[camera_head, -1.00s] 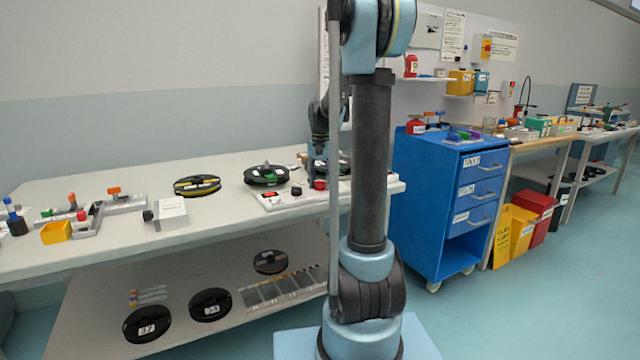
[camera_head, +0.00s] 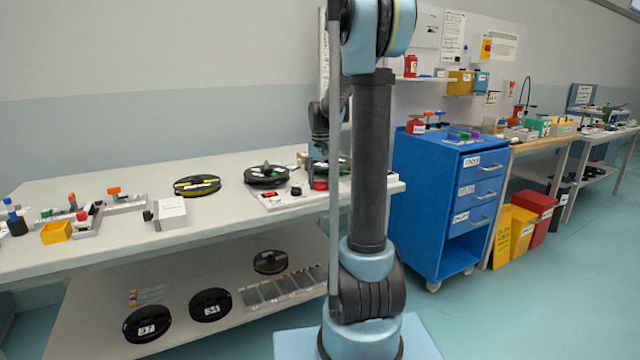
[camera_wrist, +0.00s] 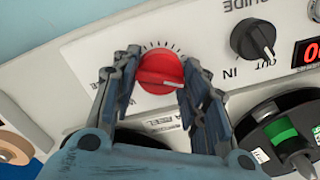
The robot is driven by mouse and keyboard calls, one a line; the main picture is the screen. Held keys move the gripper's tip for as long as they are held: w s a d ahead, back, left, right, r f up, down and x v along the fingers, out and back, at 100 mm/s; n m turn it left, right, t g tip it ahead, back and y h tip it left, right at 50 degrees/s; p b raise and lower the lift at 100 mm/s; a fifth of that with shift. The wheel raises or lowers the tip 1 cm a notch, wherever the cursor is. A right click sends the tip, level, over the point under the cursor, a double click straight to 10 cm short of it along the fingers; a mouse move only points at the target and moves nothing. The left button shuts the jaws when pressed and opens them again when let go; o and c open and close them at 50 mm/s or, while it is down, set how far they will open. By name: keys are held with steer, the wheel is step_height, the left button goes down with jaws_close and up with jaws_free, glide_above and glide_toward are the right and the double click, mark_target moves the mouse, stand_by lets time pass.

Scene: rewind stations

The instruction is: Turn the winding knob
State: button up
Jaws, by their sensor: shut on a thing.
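The red winding knob (camera_wrist: 160,72) sits on a white panel, with tick marks in an arc around its far side. A white pointer line on it points right in the wrist view. My gripper (camera_wrist: 158,80) has its two dark fingers on either side of the knob and is shut on it. In the head view the knob shows as a small red spot (camera_head: 320,185) under my gripper (camera_head: 320,172), which is partly hidden by my arm.
A black knob (camera_wrist: 254,40) marked IN and OUT and a red display (camera_wrist: 308,54) are on the same panel. A black reel with a green part (camera_wrist: 284,130) lies close by. Another black reel (camera_head: 197,186) lies on the white bench (camera_head: 110,200).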

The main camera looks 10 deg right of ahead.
steer(key=o, duration=1.1)
steer(key=shift+c, duration=0.2)
steer(key=shift+r, duration=0.1)
step_height(320, 180, up, 12)
